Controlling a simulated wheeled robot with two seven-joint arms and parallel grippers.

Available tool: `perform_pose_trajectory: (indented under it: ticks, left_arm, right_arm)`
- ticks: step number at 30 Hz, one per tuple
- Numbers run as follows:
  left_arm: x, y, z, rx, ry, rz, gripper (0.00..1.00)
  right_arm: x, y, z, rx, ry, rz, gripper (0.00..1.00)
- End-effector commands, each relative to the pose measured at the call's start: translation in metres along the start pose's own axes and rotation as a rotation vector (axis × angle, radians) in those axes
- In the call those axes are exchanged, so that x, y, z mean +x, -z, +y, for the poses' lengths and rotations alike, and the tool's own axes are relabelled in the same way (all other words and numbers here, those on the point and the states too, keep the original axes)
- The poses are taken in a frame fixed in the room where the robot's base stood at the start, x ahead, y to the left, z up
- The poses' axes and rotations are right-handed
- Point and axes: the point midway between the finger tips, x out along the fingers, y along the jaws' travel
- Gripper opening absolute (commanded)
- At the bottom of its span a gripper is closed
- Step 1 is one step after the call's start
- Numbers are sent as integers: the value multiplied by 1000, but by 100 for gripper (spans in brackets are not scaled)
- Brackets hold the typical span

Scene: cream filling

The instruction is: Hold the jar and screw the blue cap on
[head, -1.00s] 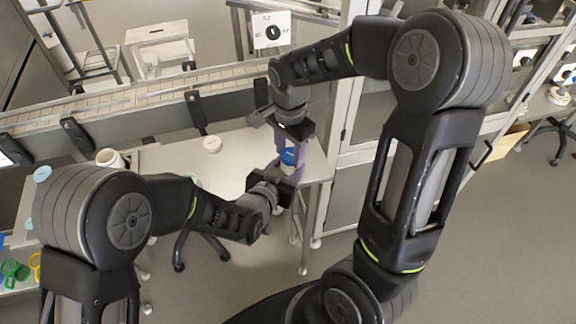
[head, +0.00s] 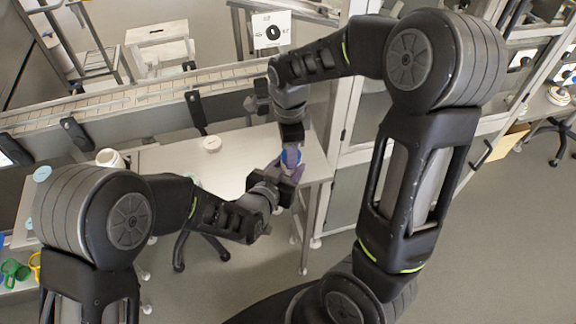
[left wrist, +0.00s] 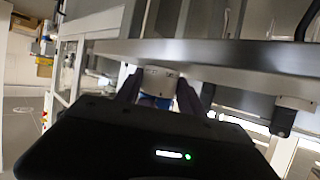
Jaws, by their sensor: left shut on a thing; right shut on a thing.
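The blue cap (head: 287,156) shows as a small round patch between my two grippers, near the right end of the white table. My right gripper (head: 292,152) reaches it from above and is shut on it; its purple finger covers part of the cap. My left gripper (head: 288,167) is shut on the jar from the near left side, just below the cap. The jar is hidden in the head view. In the left wrist view the white jar (left wrist: 157,81) sits between the purple fingers, with a blue part below it in the picture. How tightly the cap sits cannot be told.
A conveyor (head: 150,98) runs behind the table. A white container (head: 108,158) and coloured cups (head: 14,269) are at the left. A cabinet stands at the right.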

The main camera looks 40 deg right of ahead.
Motion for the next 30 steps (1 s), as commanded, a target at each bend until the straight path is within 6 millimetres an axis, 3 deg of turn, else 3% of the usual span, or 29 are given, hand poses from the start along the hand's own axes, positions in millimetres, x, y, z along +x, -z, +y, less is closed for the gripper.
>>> perform_pose_trajectory:
  ticks: [1,7,20,30]
  left_arm:
    - [0,2,-10,-8,20,6,0]
    - [0,2,-10,-8,20,6,0]
    - [0,2,-11,-8,20,7,0]
    - [0,2,-11,-8,20,7,0]
  right_arm:
    - [3,5,4,67,-14,11,0]
    - [3,6,2,351,-13,13,0]
    - [3,6,2,443,-12,14,0]
    - [3,7,0,877,-9,17,0]
